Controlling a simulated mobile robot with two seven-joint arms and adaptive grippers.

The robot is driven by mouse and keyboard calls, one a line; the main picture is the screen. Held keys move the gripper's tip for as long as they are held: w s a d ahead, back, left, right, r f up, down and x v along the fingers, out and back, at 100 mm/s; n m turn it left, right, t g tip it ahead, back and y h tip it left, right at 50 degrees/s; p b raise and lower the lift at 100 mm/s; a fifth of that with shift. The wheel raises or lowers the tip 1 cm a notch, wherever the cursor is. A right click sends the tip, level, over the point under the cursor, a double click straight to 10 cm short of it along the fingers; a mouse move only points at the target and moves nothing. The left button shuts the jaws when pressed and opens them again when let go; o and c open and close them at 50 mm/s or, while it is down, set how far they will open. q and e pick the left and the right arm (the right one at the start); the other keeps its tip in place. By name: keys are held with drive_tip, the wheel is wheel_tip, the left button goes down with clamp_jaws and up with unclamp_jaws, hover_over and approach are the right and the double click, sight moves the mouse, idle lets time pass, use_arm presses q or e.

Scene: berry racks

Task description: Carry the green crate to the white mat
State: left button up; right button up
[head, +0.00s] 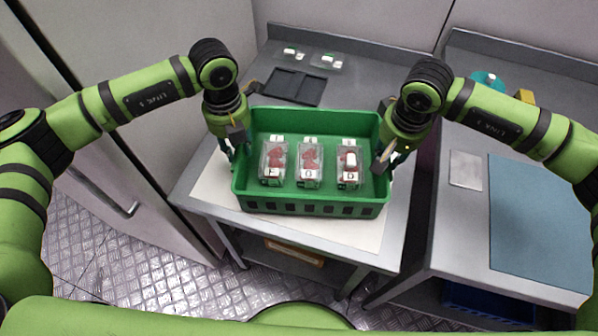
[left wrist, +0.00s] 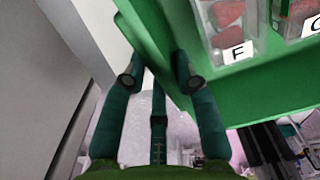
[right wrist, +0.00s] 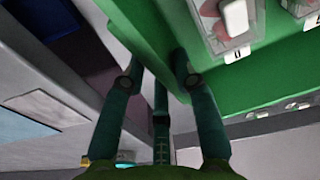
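The green crate (head: 312,207) is in the middle of the head view, over the white mat (head: 215,187) on the middle table. The mat shows around its left and front sides; I cannot tell whether the crate rests on it or hangs just above. My left gripper (head: 232,152) is at the crate's left wall, with fingers on both sides of that wall (left wrist: 150,30). My right gripper (head: 383,162) is likewise at the right wall (right wrist: 146,25). Both look closed on the walls. The fingertips are partly hidden in the head view.
Three clear boxes of red berries (head: 310,163) with letter labels stand in the crate. A right-hand table carries a blue mat (head: 540,220) and a grey plate (head: 466,170). A gap separates the tables.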

use_arm(q)
drive_tip(key=o, duration=0.3)
use_arm(e)
drive_tip(key=o, duration=0.3)
use_arm(q)
drive_tip(key=shift+r, duration=0.15)
use_arm(e)
drive_tip(key=shift+r, duration=0.35)
use_arm(q)
wheel_tip(320, 180, up, 12)
drive_tip(key=shift+f, duration=0.1)
use_arm(e)
drive_tip(key=r, duration=0.3)
drive_tip(key=s+r, duration=0.1)
drive_tip(key=r, duration=0.7)
drive_tip(key=shift+s+r, duration=0.2)
drive_tip(key=shift+s, duration=0.05)
